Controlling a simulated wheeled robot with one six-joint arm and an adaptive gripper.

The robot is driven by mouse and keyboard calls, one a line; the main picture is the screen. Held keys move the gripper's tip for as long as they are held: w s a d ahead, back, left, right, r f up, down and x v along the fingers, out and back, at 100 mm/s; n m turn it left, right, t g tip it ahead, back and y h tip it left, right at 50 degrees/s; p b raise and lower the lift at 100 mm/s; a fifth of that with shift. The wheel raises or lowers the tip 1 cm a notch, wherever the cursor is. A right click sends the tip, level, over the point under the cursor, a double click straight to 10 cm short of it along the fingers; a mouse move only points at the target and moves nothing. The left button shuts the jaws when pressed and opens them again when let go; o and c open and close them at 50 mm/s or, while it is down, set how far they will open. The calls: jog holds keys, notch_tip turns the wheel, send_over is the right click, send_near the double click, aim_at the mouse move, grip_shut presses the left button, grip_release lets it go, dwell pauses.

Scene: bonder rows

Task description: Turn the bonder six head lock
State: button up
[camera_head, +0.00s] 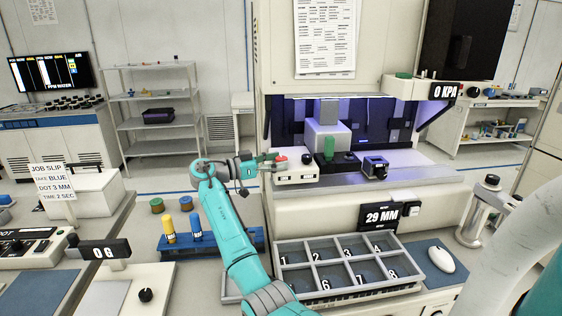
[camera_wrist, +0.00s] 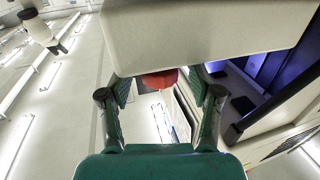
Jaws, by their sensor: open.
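The bonder (camera_head: 365,184) is a cream machine with a purple-lit bay. A white box (camera_head: 297,174) stands at the left of its bed, with a red knob (camera_head: 281,159) on its left part. My gripper (camera_head: 268,165) is at that box's left end, beside the red knob. In the wrist view my gripper (camera_wrist: 160,88) is open, with the red knob (camera_wrist: 160,79) showing between or just beyond its fingertips, partly hidden by the pale box above. I cannot tell whether the fingers touch it. No label naming the head lock is readable.
A dark block with a knob (camera_head: 375,167) sits right of the white box. A numbered tray (camera_head: 348,290) and a mouse (camera_head: 441,259) lie in front. A blue rack (camera_head: 175,243) with yellow and blue bottles stands left of my arm. A 29 MM display (camera_head: 381,216) is on the bonder's front.

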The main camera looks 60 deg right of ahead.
jog(key=v, duration=1)
jog(key=shift+a, duration=0.15)
